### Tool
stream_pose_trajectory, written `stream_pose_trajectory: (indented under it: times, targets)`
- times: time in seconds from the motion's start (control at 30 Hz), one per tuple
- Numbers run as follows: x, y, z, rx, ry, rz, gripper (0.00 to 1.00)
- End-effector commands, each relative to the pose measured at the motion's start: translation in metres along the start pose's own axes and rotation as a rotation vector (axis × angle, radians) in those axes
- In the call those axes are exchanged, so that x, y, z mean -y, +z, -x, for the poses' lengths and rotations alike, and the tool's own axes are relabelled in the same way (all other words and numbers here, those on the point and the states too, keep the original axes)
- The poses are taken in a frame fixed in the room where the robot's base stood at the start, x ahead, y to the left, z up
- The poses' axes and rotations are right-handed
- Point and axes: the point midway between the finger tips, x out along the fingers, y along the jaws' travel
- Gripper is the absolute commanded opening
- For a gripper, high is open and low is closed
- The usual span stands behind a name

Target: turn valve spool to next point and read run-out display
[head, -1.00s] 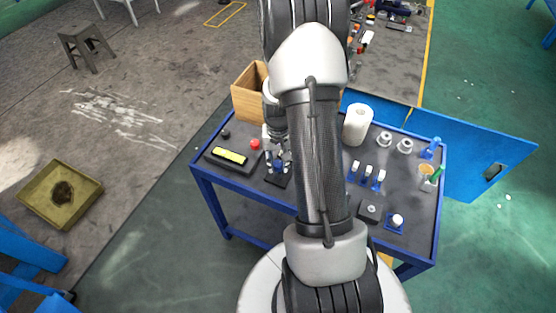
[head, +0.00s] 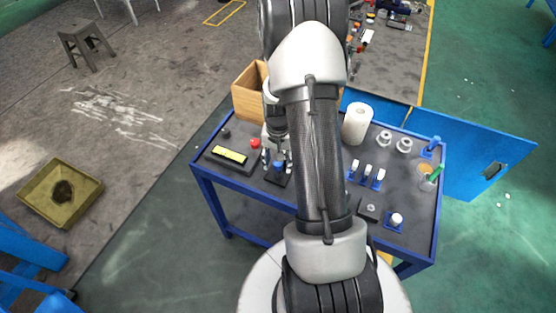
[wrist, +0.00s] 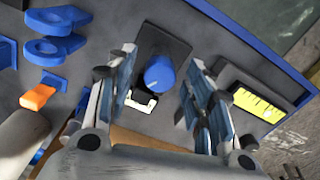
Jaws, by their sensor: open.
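The valve spool shows as a blue round knob (wrist: 160,73) on a black base plate (wrist: 163,45) in the wrist view. A small white part sits by its lower side. In the head view the blue knob (head: 278,166) stands at the table's left half, left of my arm. My gripper (wrist: 162,92) is open, with a finger on either side of the knob and visible gaps to both. The run-out display, a yellow panel (wrist: 257,103) with dark marks in a dark housing, lies right of the gripper. It also shows in the head view (head: 229,155); its reading is too small to tell.
A red button (head: 255,143) stands between display and knob. A wooden box (head: 248,92), a white roll (head: 357,123) and two grey rings (head: 404,145) stand at the back. Blue loop-shaped parts (wrist: 57,22) and an orange piece (wrist: 38,97) lie left. My arm hides the table's middle.

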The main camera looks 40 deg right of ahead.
Motion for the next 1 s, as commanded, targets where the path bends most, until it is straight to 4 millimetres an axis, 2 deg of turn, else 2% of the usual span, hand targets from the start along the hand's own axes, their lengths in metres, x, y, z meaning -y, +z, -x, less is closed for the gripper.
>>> stream_pose_trajectory:
  times: [0.27, 0.37, 0.73, 0.83, 1.0]
  targets:
    - [0.0, -0.001, 0.005, -0.002, -0.001, 0.0, 0.48]
    - [0.001, -0.001, 0.019, -0.004, -0.001, 0.0, 0.48]
    - [0.0, -0.001, 0.095, -0.005, -0.002, 0.0, 0.48]
    - [0.0, -0.001, 0.108, -0.004, -0.001, 0.0, 0.48]
    - [0.0, 0.0, 0.119, 0.0, 0.0, 0.0, 0.48]
